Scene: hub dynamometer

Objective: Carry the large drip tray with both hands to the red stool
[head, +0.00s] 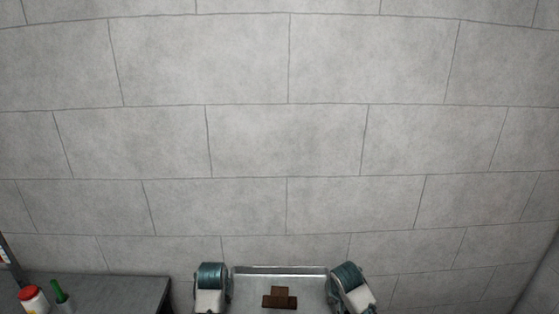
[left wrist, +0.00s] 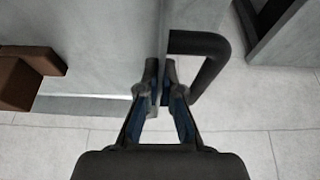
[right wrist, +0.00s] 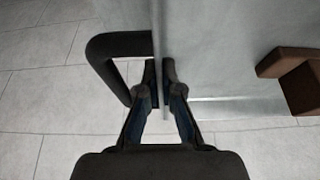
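The large drip tray (head: 280,270) is grey metal and shows at the bottom of the head view, between my two arms. Brown blocks (head: 279,298) lie in it. In the left wrist view my left gripper (left wrist: 163,88) has its fingers on either side of the tray's side wall (left wrist: 110,40), beside a black handle (left wrist: 222,58). In the right wrist view my right gripper (right wrist: 158,88) pinches the opposite wall (right wrist: 215,50) the same way, next to another black handle (right wrist: 100,55). In both wrist views, pale tiled floor shows beyond the tray's edge. The red stool is not in view.
A dark edge (left wrist: 280,30) shows near the left handle. A block wall (head: 285,140) fills the background.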

